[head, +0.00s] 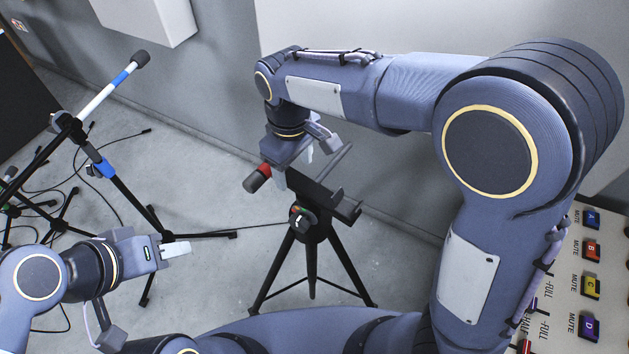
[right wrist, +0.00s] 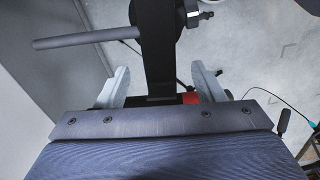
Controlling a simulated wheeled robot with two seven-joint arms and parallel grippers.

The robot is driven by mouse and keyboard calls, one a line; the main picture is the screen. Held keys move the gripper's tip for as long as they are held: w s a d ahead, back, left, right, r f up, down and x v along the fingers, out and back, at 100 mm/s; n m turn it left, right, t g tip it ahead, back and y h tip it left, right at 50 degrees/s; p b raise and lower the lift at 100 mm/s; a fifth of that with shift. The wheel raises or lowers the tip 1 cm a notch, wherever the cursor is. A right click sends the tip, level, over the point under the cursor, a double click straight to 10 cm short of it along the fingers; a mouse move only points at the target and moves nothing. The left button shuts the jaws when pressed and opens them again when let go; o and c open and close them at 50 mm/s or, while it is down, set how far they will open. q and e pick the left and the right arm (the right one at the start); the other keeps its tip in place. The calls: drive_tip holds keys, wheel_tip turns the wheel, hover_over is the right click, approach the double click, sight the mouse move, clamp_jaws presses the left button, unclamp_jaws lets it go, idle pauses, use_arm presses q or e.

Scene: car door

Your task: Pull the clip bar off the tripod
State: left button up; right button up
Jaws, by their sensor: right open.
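The black tripod (head: 308,232) stands on the floor at the centre of the head view, legs spread. The dark clip bar (head: 320,196) lies across its top, with upright prongs at its right end and a red-and-black end at its left. My right gripper (head: 303,163) is over the bar's left part and hides some of it. In the right wrist view, the open fingers (right wrist: 160,72) stand on either side of the black bar (right wrist: 157,45), with gaps visible. My left gripper (head: 175,247) is off to the left, away from the tripod; its finger opening is unclear.
Other stands with blue-banded poles (head: 110,90) and cables stand on the left. A panel with coloured mute buttons (head: 590,265) is at the right edge. A pale wall is behind the tripod.

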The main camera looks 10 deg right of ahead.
drive_tip(key=shift+f, duration=1.4)
drive_tip(key=shift+r, duration=0.1)
drive_tip(key=c, duration=1.2)
drive_tip(key=shift+r, duration=0.6)
wheel_tip(320, 180, up, 2)
drive_tip(key=s+a+r+b, duration=0.1)
drive_tip(key=s+a+r, duration=0.3)
drive_tip(key=s+r, duration=0.75)
drive_tip(key=shift+s+d+r+p, duration=0.1)
drive_tip(key=shift+s+r+p, duration=0.2)
drive_tip(key=shift+r+p, duration=0.7)
drive_tip(key=shift+s+a+r+p, duration=0.1)
drive_tip(key=shift+s+r+p, duration=0.25)
drive_tip(key=shift+r+p, duration=0.6)
drive_tip(key=shift+s+d+r+p, duration=0.1)
drive_tip(key=shift+s+r+p, duration=0.2)
drive_tip(key=shift+r+p, duration=0.65)
drive_tip(key=shift+f, duration=0.3)
